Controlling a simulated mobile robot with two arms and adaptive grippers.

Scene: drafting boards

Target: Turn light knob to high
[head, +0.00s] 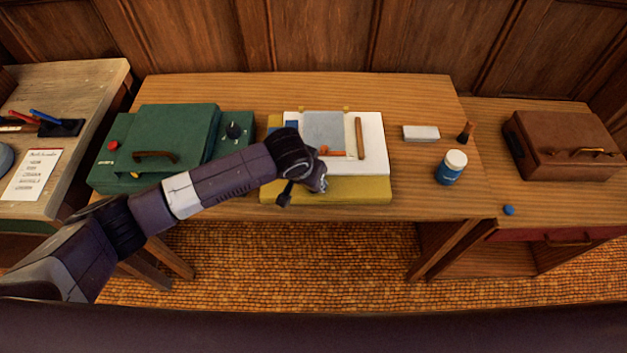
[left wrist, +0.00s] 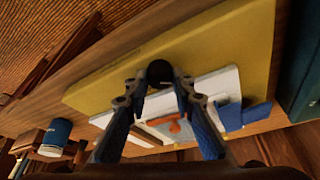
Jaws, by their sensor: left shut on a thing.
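My left gripper (head: 305,184) reaches down over the front left part of a yellow box (head: 350,190) on the wooden table. In the left wrist view, its two fingers (left wrist: 161,84) are shut on a round black knob (left wrist: 159,71) on the yellow box (left wrist: 220,50). The knob's setting cannot be read there, and my gripper hides the knob in the head view. Another black dial (head: 234,130), with white marks around it, sits on the green case (head: 170,120) to the left. My right gripper is not in view.
A white board (head: 376,150) with a grey sheet, an orange tool and a wooden stick lies on the yellow box. A white block (head: 421,133) and a blue jar (head: 451,168) stand to the right. A brown case (head: 560,146) is farther right.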

